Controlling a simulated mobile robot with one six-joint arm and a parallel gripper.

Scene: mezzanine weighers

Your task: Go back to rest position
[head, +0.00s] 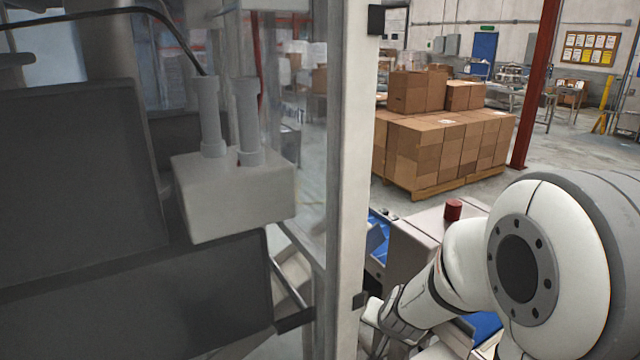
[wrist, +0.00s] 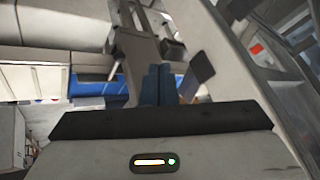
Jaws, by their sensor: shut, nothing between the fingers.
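My gripper (wrist: 158,72) shows in the wrist view with its two dark blue fingers side by side and touching. It is shut, with nothing held between them. In the head view my white arm reaches from the lower right down and left, its wrist end close to the pale upright post (head: 350,200). The fingers cannot be made out there. No task object is named.
A grey machine with dark panels (head: 80,160) and clear guarding fills the left. A pale conveyor cabinet with a red button (head: 453,209) and blue belt (head: 376,243) stands behind my arm. Stacked cartons (head: 440,145) sit on a pallet beyond, with open floor to the right.

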